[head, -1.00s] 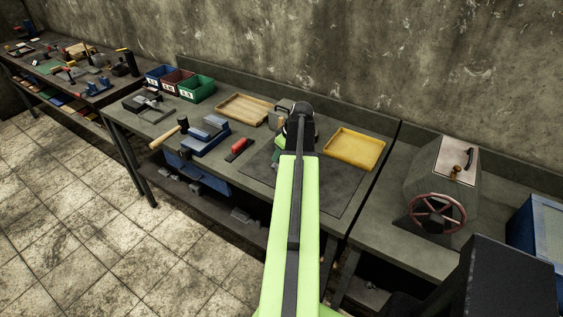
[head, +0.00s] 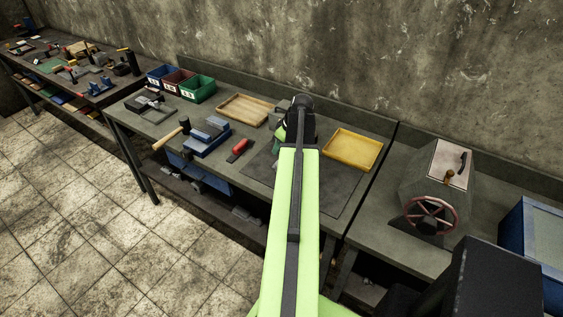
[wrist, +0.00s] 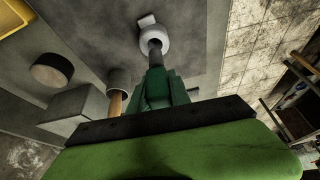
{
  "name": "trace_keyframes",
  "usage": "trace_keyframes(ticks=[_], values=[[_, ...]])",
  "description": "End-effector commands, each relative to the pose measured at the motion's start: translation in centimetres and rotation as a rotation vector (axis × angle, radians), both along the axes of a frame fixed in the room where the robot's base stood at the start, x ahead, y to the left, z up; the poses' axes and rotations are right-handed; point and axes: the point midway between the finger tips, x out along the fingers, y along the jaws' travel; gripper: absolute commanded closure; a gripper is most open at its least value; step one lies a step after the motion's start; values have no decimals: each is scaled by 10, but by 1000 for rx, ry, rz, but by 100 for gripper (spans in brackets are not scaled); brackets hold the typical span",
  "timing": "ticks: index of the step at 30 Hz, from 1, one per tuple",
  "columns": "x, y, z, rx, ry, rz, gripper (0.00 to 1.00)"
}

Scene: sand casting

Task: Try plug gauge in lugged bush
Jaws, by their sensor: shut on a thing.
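In the wrist view my gripper (wrist: 157,82) has dark green fingers shut on the plug gauge (wrist: 155,60), a grey round pin. Its far end points at the pale lugged bush (wrist: 148,35), a round ring with a small lug (wrist: 146,19) on its far side, standing on the grey mat. The pin's end overlaps the bush's dark bore in this view. I cannot tell whether it is inside or just above it. In the head view my arm hides the bush and the gauge, and only a bit of my gripper (head: 280,135) shows.
A grey cylinder with a wooden handle (wrist: 116,98), a grey block (wrist: 75,110) and a round dark-topped piece (wrist: 51,70) are left of my gripper. A yellow tray (head: 352,135), wooden tray (head: 230,116), red-handled tool (head: 238,150) and mallet (head: 170,137) lie on the bench.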

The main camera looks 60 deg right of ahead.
Motion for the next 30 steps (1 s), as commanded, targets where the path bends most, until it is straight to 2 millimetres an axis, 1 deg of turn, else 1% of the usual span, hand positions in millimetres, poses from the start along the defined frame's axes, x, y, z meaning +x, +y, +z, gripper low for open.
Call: trace_keyframes(ticks=[1, 3, 11, 14, 27, 30], values=[[0, 0, 5, 0, 0, 0, 100], [0, 0, 7, 0, 0, 0, 100], [0, 0, 7, 0, 0, 0, 100], [0, 0, 9, 0, 0, 0, 100], [0, 0, 58, 0, 0, 0, 100], [0, 0, 59, 0, 0, 0, 100]])
